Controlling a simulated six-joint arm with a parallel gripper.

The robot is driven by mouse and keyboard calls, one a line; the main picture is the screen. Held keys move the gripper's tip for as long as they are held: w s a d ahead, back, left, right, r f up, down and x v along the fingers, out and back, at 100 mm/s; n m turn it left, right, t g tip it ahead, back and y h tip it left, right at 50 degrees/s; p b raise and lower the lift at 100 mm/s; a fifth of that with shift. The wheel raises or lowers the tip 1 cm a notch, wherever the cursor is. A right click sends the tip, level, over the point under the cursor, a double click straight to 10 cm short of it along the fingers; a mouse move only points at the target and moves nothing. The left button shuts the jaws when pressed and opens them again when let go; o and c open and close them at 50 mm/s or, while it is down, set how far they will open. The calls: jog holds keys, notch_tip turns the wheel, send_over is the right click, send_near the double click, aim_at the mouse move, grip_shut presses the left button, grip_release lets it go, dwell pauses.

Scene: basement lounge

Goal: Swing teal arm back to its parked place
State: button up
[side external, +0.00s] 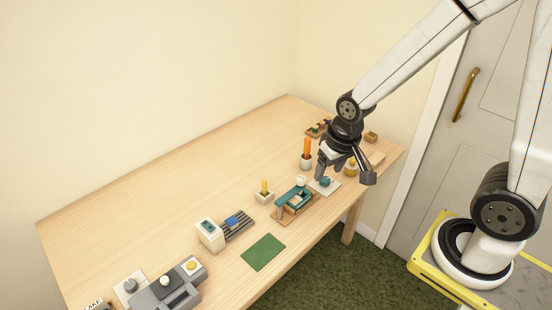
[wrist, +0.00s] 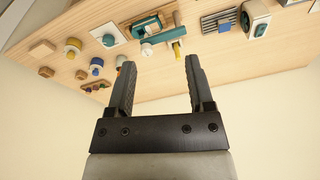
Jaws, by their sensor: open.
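The teal arm (side external: 289,191) belongs to a small device on a wooden base (side external: 284,214) near the table's front edge. A white knob (side external: 300,181) shows at the arm's far end. In the wrist view the teal arm (wrist: 158,38) and white knob (wrist: 147,49) lie beyond the fingertips, near the top middle. My gripper (side external: 345,176) is open and empty, above the table to the right of the device. It also shows in the wrist view (wrist: 158,62), with nothing between its fingers. I cannot tell the arm's exact angle or where its parked place is.
A white plate with a teal knob (side external: 325,183) sits right of the device, close to my gripper. An orange stick (side external: 307,147) and a yellow stick (side external: 264,186) stand in holders nearby. A green mat (side external: 263,252) and a white box (side external: 210,234) lie leftward. The table's back left is clear.

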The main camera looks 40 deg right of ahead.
jog(key=w+f+m+g, duration=0.1)
jog(key=w+f+m, duration=0.3)
jog(key=w+m, duration=0.3)
jog(key=m+g, duration=0.1)
jog(key=m, duration=0.7)
send_over(288, 194)
notch_tip(288, 194, down, 7)
jog(key=shift+s+r, duration=0.1)
jog(key=shift+f, duration=3.85)
grip_shut()
